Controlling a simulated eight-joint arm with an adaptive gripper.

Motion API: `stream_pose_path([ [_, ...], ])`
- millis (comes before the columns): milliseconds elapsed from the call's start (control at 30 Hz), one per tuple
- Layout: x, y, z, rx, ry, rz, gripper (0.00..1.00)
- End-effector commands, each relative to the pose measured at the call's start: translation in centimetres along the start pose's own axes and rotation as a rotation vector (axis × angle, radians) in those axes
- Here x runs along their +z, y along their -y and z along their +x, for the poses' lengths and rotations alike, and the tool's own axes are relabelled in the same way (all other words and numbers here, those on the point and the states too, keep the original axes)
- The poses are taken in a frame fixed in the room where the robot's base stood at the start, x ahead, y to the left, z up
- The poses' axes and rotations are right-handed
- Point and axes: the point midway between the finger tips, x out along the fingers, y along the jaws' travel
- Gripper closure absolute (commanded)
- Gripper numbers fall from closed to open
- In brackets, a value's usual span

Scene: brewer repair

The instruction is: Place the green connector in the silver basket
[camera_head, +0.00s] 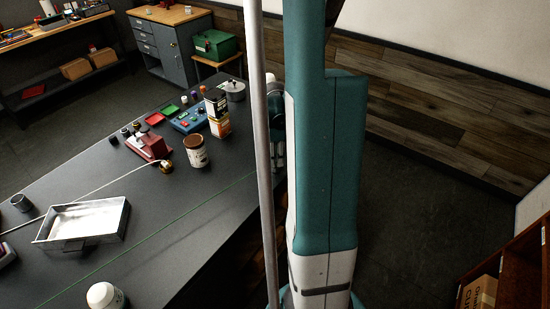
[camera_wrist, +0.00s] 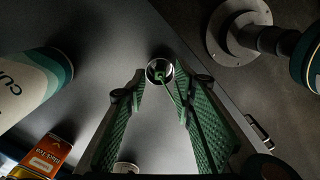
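The silver basket (camera_head: 97,218) is a shallow metal tray with a handle, on the left part of the dark table in the head view; its inside looks empty. In the wrist view a small green piece, likely the green connector (camera_wrist: 160,74), shows inside a round, silver-rimmed cup or socket. A thin green strand runs from it toward the fingers. My gripper (camera_wrist: 161,90) is open, its two green textured fingers spread below the round rim, with nothing clearly held between them.
A white-lidded jar (camera_head: 105,296) stands at the near table edge. A thin green line crosses the table. Bare tabletop lies right of the basket.

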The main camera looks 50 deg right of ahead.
Motion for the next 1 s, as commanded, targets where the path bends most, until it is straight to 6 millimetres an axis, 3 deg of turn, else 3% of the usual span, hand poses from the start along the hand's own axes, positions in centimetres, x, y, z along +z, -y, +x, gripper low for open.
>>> stream_pose_path([
  [600,0.0,0.0,-6.2,0.000,0.000,0.000,0.74],
  [1000,0.0,0.0,-6.6,0.000,0.000,0.000,0.74],
])
